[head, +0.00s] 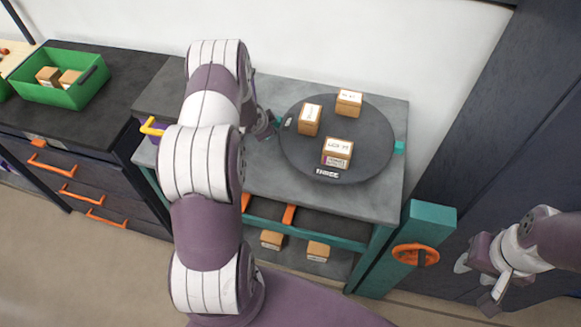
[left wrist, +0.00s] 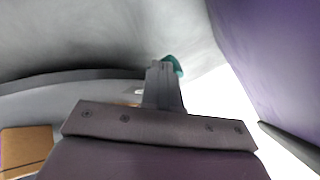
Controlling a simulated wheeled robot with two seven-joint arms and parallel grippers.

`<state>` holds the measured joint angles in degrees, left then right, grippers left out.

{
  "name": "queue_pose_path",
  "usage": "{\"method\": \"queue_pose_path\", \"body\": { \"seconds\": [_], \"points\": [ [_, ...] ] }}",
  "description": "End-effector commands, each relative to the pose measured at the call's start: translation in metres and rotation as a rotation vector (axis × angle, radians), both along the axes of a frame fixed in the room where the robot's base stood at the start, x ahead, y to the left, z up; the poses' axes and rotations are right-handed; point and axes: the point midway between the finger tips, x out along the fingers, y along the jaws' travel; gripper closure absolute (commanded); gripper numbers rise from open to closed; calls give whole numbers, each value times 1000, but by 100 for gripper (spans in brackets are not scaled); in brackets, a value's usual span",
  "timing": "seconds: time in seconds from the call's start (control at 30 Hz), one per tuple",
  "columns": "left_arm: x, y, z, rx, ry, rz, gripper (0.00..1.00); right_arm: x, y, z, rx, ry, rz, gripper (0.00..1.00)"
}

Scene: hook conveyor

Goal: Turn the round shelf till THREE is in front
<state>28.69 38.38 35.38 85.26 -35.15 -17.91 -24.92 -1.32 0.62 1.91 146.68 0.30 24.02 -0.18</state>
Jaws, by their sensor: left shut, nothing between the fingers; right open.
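The round shelf (head: 365,150) is a dark disc on a grey bench. The THREE label (head: 327,173) is at its front edge, facing me. Another label, too small to read, is on the left edge. Three cardboard boxes stand on the disc: front (head: 338,152), left (head: 309,120) and back (head: 349,103). My left gripper (head: 270,127) is shut and empty at the disc's left edge, partly hidden by my arm; I cannot tell whether it touches. Its closed fingers show in the left wrist view (left wrist: 163,85). My right gripper (head: 480,276) is open, far from the disc at lower right.
The grey bench (head: 270,180) has more boxes (head: 318,251) on a lower shelf. A teal post with an orange knob (head: 415,256) stands at its front right. A green bin (head: 62,92) with boxes sits on the dark drawer cabinet at left. A dark wall closes the right side.

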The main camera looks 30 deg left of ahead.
Motion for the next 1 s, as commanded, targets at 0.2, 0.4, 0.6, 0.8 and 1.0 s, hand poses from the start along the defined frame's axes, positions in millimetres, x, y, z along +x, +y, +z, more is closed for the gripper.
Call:
{"method": "queue_pose_path", "body": {
  "seconds": [0.2,0.4,0.6,0.8,1.0],
  "points": [
    [3,1,0,1,0,-1,100,0,0,0,0,0,0,57],
    [6,2,1,1,-4,-1,100,0,0,0,0,0,0,57],
    [8,3,2,3,-9,0,100,0,0,0,0,0,0,57],
    [9,3,4,4,-14,-2,100,0,0,0,0,0,0,57],
    [9,3,4,4,-13,-1,100,0,0,-1,0,0,0,57]
  ]
}}
